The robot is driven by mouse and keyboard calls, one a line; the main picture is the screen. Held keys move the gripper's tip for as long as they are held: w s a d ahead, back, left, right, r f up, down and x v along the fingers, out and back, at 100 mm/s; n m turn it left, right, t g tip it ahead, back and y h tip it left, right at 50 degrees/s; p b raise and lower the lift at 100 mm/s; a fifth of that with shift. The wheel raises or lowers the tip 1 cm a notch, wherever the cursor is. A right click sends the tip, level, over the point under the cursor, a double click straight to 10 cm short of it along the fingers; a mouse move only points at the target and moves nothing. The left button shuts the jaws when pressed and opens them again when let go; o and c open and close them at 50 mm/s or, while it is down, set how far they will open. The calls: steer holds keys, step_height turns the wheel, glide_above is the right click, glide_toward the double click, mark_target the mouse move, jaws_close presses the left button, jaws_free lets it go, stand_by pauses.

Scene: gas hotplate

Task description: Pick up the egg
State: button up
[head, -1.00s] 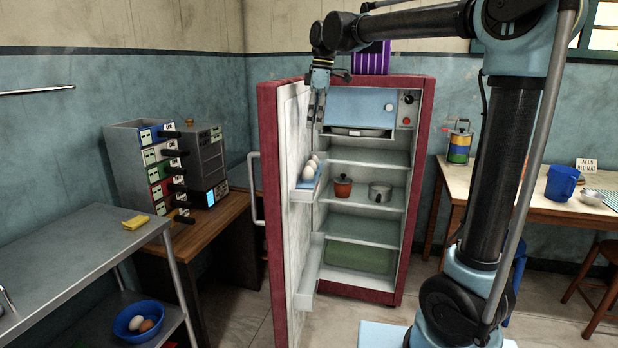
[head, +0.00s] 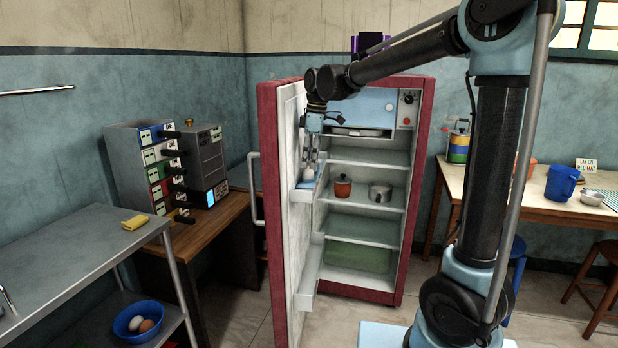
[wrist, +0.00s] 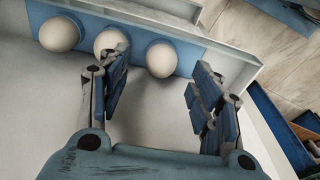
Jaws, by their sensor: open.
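Three white eggs sit in a row in the blue holder (wrist: 205,58) on the inside of the open fridge door. In the wrist view they are the left egg (wrist: 60,33), the middle egg (wrist: 111,42) and the right egg (wrist: 161,58). My gripper (wrist: 160,75) is open and empty, pointing down at the holder, with the right egg seen between its fingertips. The left finger partly covers the middle egg. In the head view my gripper (head: 311,158) is just at the eggs (head: 308,176) and hides part of them.
The fridge door (head: 285,240) stands close on the left of my gripper. An orange pot (head: 343,188) and a metal pot (head: 380,193) stand on a fridge shelf. A blue bowl (head: 120,327) with a brown and a white egg is on the lower left shelf.

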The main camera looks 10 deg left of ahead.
mark_target(308, 168)
steer(key=f, duration=0.4)
steer(key=shift+s+a, duration=0.1)
steer(key=shift+a, duration=0.25)
steer(key=c, duration=0.8)
